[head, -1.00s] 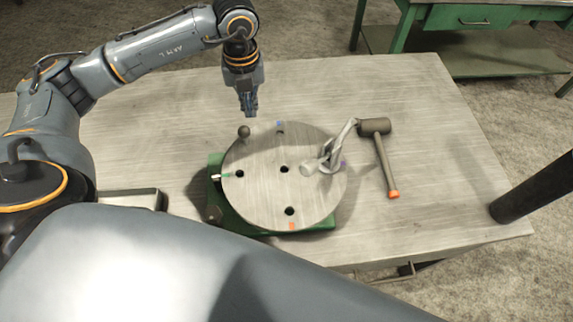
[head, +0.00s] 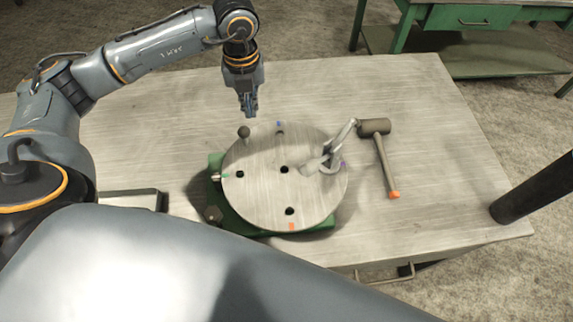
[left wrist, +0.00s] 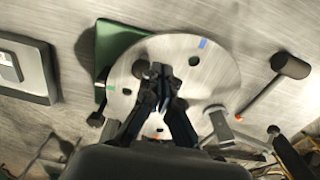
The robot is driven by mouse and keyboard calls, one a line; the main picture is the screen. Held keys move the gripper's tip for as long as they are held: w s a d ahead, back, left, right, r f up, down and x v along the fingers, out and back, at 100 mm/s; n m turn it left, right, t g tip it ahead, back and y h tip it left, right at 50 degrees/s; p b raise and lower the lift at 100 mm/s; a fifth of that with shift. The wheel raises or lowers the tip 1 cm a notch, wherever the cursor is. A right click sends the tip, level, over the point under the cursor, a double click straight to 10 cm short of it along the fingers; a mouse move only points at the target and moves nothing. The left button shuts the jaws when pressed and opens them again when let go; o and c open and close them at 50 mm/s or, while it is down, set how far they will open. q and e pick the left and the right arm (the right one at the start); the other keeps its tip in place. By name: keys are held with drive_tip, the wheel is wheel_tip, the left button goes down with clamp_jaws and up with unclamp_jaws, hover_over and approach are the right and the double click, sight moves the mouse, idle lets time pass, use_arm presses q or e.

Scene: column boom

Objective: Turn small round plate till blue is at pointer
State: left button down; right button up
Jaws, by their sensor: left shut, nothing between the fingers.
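The small round plate (head: 262,200) lies flat on a green base (head: 214,163), with several dark holes and coloured marks on its rim. The blue mark (head: 280,125) is at the far edge; it also shows in the left wrist view (left wrist: 203,43). A green mark (head: 224,175) is at the left, beside the pale pointer (head: 215,177). Orange is at the near edge, purple at the right. A dark ball knob (head: 244,132) stands at the plate's far-left rim. My left gripper (head: 249,112) is shut and empty, just above and beyond the knob. My right gripper is out of view.
A metal clamp (head: 334,152) reaches over the plate's right side. A mallet (head: 375,127) with an orange handle end lies to the right. A shallow tray (head: 135,193) is at left. The bench (head: 430,150) is clear beyond the plate and at far right.

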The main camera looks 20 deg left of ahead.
sight(240, 130)
use_arm(q)
drive_tip(key=shift+f+b, duration=1.45)
drive_tip(key=shift+f, duration=0.25)
drive_tip(key=shift+f+b, duration=0.8)
drive_tip(key=shift+f, duration=0.15)
drive_tip(key=shift+s+a, duration=0.1)
drive_tip(key=shift+s, duration=0.05)
drive_tip(key=shift+s+a, duration=0.3)
drive_tip(key=shift+s, duration=0.4)
drive_tip(key=shift+s+a+b, duration=0.2)
drive_tip(key=shift+s+b, duration=0.1)
drive_tip(key=shift+s, duration=0.65)
